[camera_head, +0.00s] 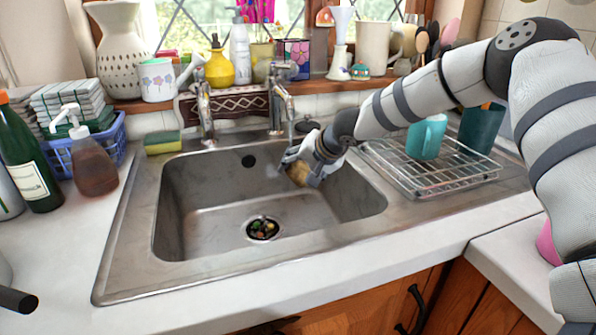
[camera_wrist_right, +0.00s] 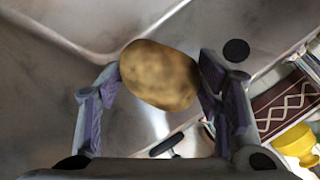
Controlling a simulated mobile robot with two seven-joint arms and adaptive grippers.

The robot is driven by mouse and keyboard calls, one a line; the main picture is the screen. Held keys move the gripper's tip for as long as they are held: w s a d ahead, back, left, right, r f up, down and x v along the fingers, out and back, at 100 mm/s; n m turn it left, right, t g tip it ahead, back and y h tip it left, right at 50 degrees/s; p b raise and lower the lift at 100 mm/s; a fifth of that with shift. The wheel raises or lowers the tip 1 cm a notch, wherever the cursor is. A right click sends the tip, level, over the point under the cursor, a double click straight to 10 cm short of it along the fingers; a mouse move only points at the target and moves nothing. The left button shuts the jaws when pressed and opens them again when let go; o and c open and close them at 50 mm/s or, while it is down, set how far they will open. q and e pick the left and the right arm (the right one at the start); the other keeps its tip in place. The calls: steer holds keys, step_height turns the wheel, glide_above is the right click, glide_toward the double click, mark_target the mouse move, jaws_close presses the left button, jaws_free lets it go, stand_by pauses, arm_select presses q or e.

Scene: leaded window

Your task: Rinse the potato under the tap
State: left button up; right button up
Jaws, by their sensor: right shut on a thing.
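The potato (camera_head: 298,174) is brown and held over the right part of the steel sink (camera_head: 185,205), below the right tap (camera_head: 277,100). My right gripper (camera_head: 303,168) is shut on it. In the right wrist view the potato (camera_wrist_right: 160,75) sits between the purple-padded fingers of my right gripper (camera_wrist_right: 160,90). A second tap (camera_head: 204,115) stands to the left. A thin pale streak shows under the right tap's spout, but I cannot tell clearly whether it is water. My left gripper is not in view.
A wire rack (camera_head: 430,170) with a teal mug (camera_head: 427,137) stands right of the sink. A soap bottle (camera_head: 92,165), green bottle (camera_head: 28,160) and blue basket (camera_head: 113,143) stand at left. A sponge (camera_head: 162,142) lies on the rim. The sink's drain (camera_head: 263,229) holds scraps.

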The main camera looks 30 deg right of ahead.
steer(key=shift+s+d+r, duration=0.1)
steer(key=shift+s+d, duration=0.2)
steer(key=shift+d, duration=0.05)
steer(key=shift+w+a, duration=0.25)
steer(key=shift+a, duration=0.05)
steer(key=shift+w+a, duration=0.2)
steer(key=shift+s+d, duration=0.1)
steer(key=shift+d, duration=0.05)
